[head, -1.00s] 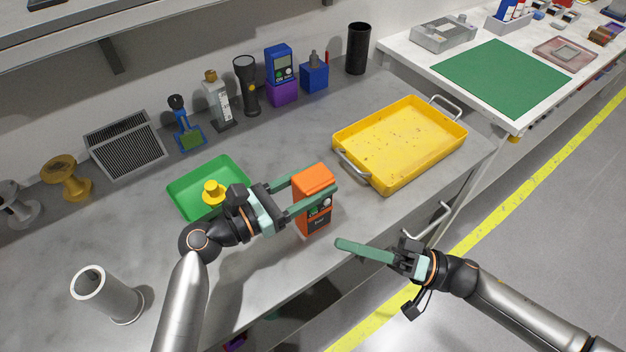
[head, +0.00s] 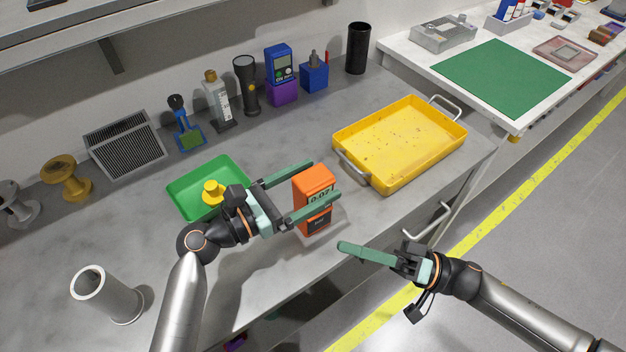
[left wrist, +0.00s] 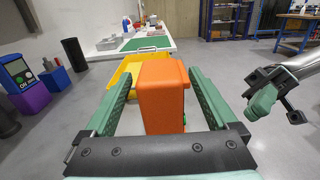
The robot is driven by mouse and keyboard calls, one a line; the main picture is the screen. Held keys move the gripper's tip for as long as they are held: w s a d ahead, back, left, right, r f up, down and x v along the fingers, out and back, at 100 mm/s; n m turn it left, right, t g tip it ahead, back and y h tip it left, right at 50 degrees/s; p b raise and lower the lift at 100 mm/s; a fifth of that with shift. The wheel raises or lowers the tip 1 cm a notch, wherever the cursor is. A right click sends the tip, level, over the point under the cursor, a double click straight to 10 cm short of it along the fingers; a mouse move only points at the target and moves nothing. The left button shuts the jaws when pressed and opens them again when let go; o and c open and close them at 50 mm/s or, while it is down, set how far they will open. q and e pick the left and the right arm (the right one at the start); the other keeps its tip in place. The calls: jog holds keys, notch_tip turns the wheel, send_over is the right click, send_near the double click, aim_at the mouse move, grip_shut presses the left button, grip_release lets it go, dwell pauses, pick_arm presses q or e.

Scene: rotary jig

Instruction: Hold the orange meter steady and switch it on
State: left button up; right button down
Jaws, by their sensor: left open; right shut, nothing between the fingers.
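The orange meter (head: 315,183) stands upright on the grey bench near its front edge, and its display shows digits. It also shows in the left wrist view (left wrist: 163,95), between the two fingers with a gap on each side. My left gripper (head: 325,180) is open, with one finger behind the meter and one in front, hiding part of its front face. My right gripper (head: 343,247) is shut and empty, in front of the bench edge to the lower right of the meter. It shows in the left wrist view (left wrist: 262,102) at the right.
A yellow tray (head: 361,178) stands right of the meter. A green tray (head: 235,172) with a yellow knob-like part (head: 213,190) lies to the left. A blue meter (head: 281,64) on a purple block stands at the back. A grey tube (head: 105,295) stands front left.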

pick_arm(q)
jog(key=v, duration=1.1)
jog(key=shift+s+a, duration=0.25)
